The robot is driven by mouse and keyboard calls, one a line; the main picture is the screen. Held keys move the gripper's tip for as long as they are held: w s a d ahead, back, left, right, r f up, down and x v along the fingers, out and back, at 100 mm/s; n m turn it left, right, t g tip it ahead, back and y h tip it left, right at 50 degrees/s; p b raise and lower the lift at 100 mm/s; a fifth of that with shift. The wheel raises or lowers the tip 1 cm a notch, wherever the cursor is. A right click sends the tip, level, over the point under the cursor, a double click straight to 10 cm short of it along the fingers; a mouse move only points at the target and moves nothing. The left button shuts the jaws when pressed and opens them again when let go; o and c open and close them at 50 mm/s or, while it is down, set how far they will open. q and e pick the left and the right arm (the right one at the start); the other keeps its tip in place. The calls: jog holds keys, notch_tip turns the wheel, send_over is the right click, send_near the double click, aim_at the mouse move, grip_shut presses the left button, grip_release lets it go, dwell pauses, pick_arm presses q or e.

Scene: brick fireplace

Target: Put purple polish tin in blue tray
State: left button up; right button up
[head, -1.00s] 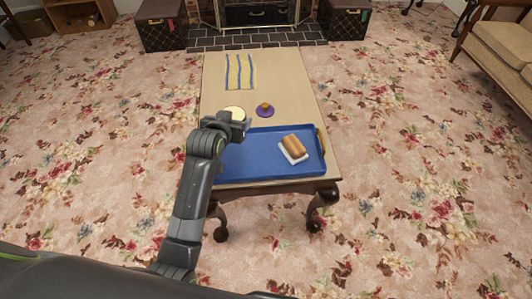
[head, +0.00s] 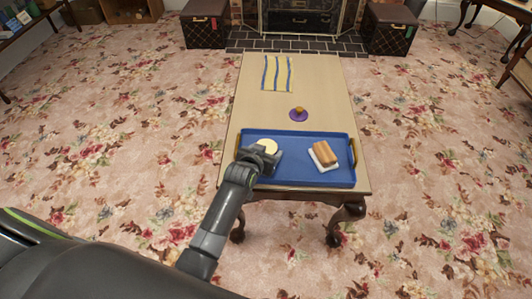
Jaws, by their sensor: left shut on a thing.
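The blue tray (head: 300,178) lies on the near end of the low table. My left gripper (head: 263,155) is over the left part of the tray, shut on a round thing with a cream top (head: 267,146). Its side is mostly hidden by the gripper, so I cannot tell its side colour or whether it touches the tray floor. A flat purple disc with an orange-brown knob (head: 298,115) lies on the table beyond the tray. My right gripper is out of view.
A blue-and-yellow striped cloth (head: 277,73) lies at the far end of the table (head: 328,85). The tray's middle is clear.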

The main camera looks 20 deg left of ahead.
pick_arm(q)
jog(key=o, duration=0.8)
